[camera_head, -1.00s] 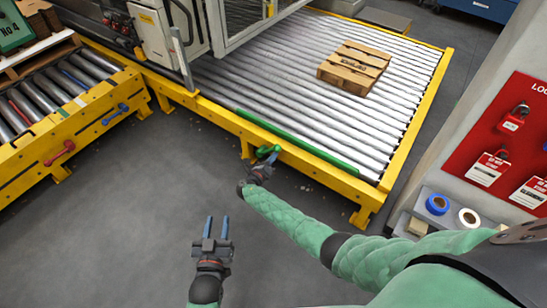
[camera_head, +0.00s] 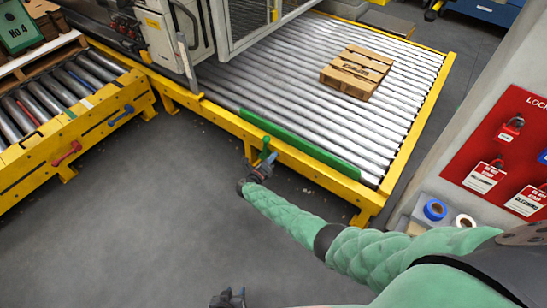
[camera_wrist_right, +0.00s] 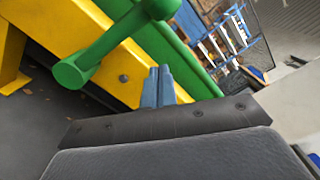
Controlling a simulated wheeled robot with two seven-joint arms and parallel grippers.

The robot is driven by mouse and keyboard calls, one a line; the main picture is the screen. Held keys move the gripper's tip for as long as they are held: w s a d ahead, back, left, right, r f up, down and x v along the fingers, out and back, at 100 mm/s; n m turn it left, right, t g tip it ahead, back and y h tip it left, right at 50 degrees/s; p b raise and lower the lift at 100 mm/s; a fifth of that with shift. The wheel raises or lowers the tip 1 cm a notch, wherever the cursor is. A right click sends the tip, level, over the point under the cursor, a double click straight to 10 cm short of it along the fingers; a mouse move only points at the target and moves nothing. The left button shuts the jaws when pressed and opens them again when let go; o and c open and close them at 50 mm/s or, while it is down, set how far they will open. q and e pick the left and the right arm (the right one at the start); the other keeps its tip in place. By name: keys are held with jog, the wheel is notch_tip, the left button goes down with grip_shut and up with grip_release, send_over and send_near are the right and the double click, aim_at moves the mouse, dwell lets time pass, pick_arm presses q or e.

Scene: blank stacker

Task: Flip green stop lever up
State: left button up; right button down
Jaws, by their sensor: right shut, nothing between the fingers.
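In the right wrist view the lever (camera_wrist_right: 115,42) is a green bar with a round end, crossing in front of the yellow rail. The long green stop plate (camera_head: 300,145) stands above the rail along the rollers. My right gripper (camera_head: 270,159) is just below the lever. In its wrist view, its blue fingers (camera_wrist_right: 158,86) are shut and empty, close to the lever; contact cannot be told. My left gripper (camera_head: 228,298) is mostly cut off at the bottom edge.
A wooden pallet (camera_head: 357,71) lies on the rollers. A second roller conveyor (camera_head: 70,140) with red and blue levers is at the left. A red lockout board (camera_head: 510,150) and tape rolls (camera_head: 435,209) are at the right. The grey floor in front is clear.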

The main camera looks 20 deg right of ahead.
aim_at(265, 149)
jog(key=w+a+r+n+p, duration=0.2)
jog(key=w+n+p, duration=0.1)
jog(key=shift+a+r, duration=0.15)
jog(key=shift+r, duration=0.05)
dwell(0.5)
jog(key=shift+w+a+r, duration=0.1)
jog(key=shift+w, duration=0.05)
dwell(0.3)
